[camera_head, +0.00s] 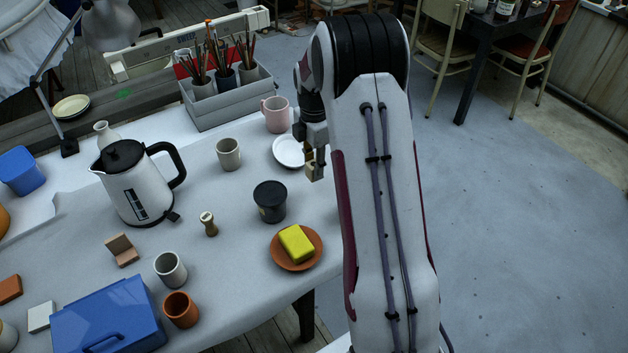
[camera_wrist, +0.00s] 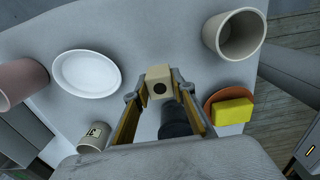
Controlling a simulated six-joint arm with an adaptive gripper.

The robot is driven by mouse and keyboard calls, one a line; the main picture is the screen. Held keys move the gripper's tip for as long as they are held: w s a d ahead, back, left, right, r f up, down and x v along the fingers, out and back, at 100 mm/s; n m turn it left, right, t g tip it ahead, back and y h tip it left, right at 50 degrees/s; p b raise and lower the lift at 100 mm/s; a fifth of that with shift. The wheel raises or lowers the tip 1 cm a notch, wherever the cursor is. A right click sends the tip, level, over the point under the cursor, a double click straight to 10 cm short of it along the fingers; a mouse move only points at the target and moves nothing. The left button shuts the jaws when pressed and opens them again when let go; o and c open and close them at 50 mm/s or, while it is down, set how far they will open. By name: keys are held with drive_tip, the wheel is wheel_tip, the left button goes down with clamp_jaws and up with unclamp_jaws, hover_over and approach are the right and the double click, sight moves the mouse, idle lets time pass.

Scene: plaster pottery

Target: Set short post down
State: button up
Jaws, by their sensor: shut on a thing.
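A pink mug (camera_head: 275,114) is behind the plate. A wide cup (camera_wrist: 235,35) stands at upper right in the wrist view. Bare tabletop surrounds the post.

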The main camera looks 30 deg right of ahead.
drive_tip(key=shift+f, duration=0.95)
drive_tip(key=shift+f, duration=1.85)
drive_tip(key=shift+f, duration=0.15)
drive_tip(key=o, duration=1.2)
drive_tip(key=shift+c, duration=0.2)
drive_tip(key=shift+r, duration=3.9)
